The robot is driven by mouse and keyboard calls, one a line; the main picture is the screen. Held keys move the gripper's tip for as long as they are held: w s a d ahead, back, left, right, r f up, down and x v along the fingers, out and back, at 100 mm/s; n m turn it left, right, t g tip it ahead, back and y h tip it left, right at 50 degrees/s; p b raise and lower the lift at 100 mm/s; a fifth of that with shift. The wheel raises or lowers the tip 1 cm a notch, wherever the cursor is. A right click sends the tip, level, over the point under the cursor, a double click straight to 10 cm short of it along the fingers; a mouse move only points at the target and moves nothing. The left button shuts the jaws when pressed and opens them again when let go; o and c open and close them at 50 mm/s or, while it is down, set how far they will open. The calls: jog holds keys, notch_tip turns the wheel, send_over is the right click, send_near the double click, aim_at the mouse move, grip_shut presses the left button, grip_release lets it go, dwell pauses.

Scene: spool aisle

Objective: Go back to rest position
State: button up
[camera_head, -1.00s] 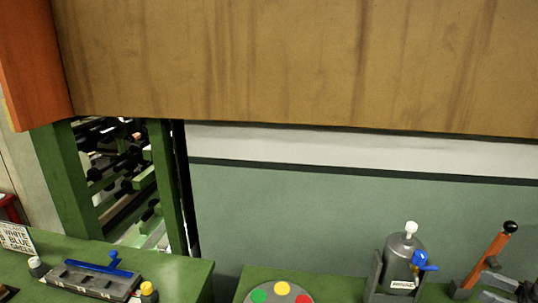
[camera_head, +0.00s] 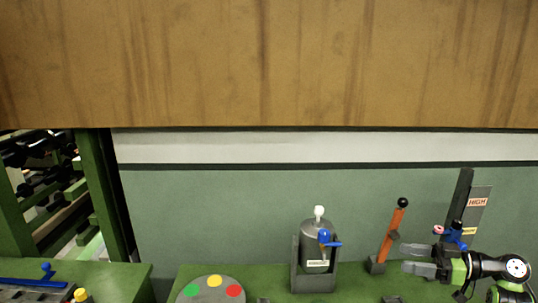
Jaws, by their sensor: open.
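My gripper (camera_head: 404,258) shows at the lower right, pointing left, with its two grey fingers apart and nothing between them. My arm runs off to the right behind it. The gripper appears just right of the base of an orange lever (camera_head: 394,229) with a black knob. I cannot tell how far it is from the lever in depth.
A grey canister (camera_head: 315,236) with a blue valve stands in a holder on the green bench (camera_head: 180,275). A disc (camera_head: 212,289) with coloured spots lies left of it. A HIGH-marked post (camera_head: 466,190) rises behind the gripper.

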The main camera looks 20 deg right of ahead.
jog(key=w+a+r+n+g+h, duration=0.1)
jog(key=w+a+g, duration=0.2)
jog(key=a, duration=0.5)
jog(key=w+a+r+g+h, duration=0.1)
jog(key=w+a+r+g, duration=0.15)
jog(key=a, duration=0.65)
jog(key=w+a+n+g+h, duration=0.15)
jog(key=a+g, duration=0.25)
jog(key=a, duration=0.4)
jog(key=s+a+f+m+g+h, duration=0.1)
jog(key=s+a+m+g+h, duration=0.15)
jog(key=a, duration=0.75)
jog(key=s+a+m+t+h, duration=0.25)
jog(key=s+a+h, duration=0.25)
jog(key=s, duration=0.3)
jog(key=s+d+m+t+h, duration=0.1)
jog(key=s+d+m+t, duration=0.1)
jog(key=s, duration=0.5)
jog(key=s+d+m+t, duration=0.2)
jog(key=s+m, duration=0.3)
jog(key=s, duration=0.3)
jog(key=shift+d+f+h, duration=0.3)
jog(key=shift+d+h, duration=0.1)
jog(key=shift+d, duration=0.1)
jog(key=shift+t, duration=0.25)
